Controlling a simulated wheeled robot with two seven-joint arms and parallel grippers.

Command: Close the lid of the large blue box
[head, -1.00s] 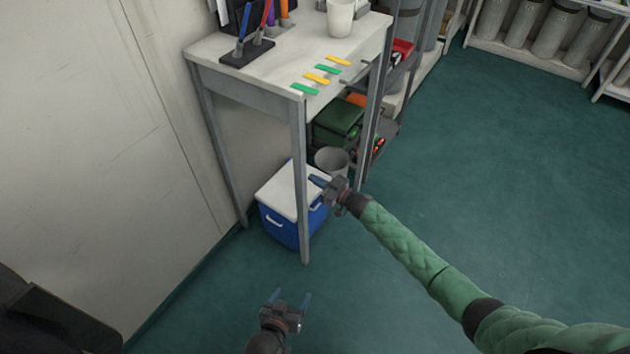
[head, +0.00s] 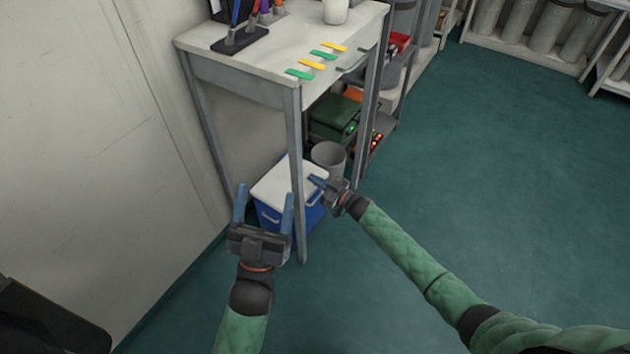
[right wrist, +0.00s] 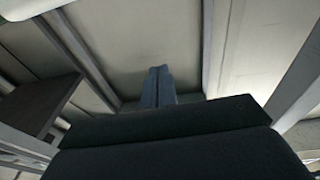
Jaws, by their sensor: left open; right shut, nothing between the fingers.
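The large blue box (head: 311,217) stands on the floor under the small table. Its white lid (head: 278,185) lies flat over the top and looks down on the box; a table leg crosses in front of it. My right gripper (head: 315,181) is shut and empty, with its fingertips at the lid's right edge; I cannot tell if they touch. Its closed fingers also show in the right wrist view (right wrist: 158,86). My left gripper (head: 264,208) is open and empty, in front of the box's left side in the head view, hiding part of it.
The small table (head: 240,78) stands over the box, with its front leg (head: 296,170) between my grippers. A grey bin (head: 328,157) and a green case (head: 333,117) stand behind the box. The wall is close on the left. The floor at right is clear.

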